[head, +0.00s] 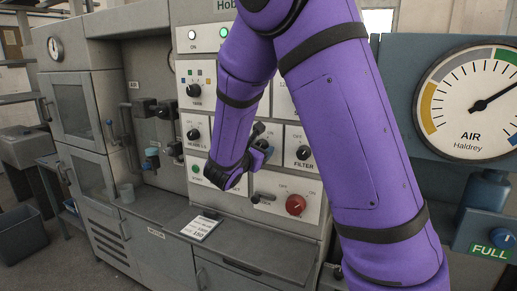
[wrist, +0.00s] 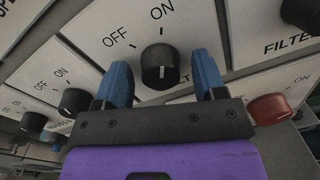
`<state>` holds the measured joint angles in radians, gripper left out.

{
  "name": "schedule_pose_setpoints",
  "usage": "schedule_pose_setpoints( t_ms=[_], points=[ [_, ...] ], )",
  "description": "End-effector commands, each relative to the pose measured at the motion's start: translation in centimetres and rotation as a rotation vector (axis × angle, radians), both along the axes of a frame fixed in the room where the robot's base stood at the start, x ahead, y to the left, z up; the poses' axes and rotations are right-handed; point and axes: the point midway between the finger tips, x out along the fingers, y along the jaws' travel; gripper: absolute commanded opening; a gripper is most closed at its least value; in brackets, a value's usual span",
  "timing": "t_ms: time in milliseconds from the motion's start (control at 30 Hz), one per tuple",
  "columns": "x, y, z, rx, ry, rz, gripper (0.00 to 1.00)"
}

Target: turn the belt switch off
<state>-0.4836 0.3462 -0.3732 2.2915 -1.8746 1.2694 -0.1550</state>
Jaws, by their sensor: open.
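A black rotary knob (wrist: 160,62) on a white panel sits between my fingertips in the wrist view. Its white line points up toward ON; OFF is to the upper left. My gripper (wrist: 162,82) is open, with one blue finger on each side of the knob and visible gaps between. In the head view my gripper (head: 262,146) is at the panel left of the FILTER knob, and my arm covers much of that area.
The FILTER knob (head: 303,153) is to the right, and a red knob (head: 296,205) sits below. A ledge with a paper card (head: 200,228) lies below the panel. An air gauge (head: 470,100) stands at right.

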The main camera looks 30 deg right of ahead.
Motion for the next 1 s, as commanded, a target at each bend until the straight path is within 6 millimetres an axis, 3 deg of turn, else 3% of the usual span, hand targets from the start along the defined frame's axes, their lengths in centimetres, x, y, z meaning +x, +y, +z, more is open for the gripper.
schedule_pose_setpoints(
  t_ms=[67,267,667,1000],
  points=[
    [-0.01,0.01,0.00,0.000,0.000,0.000,0.60],
    [-0.01,0.02,0.00,0.000,0.000,0.000,0.15],
    [-0.02,0.01,-0.01,-0.034,0.053,-0.001,0.15],
    [0.02,0.03,-0.04,-0.175,0.265,0.000,0.15]
  ],
)
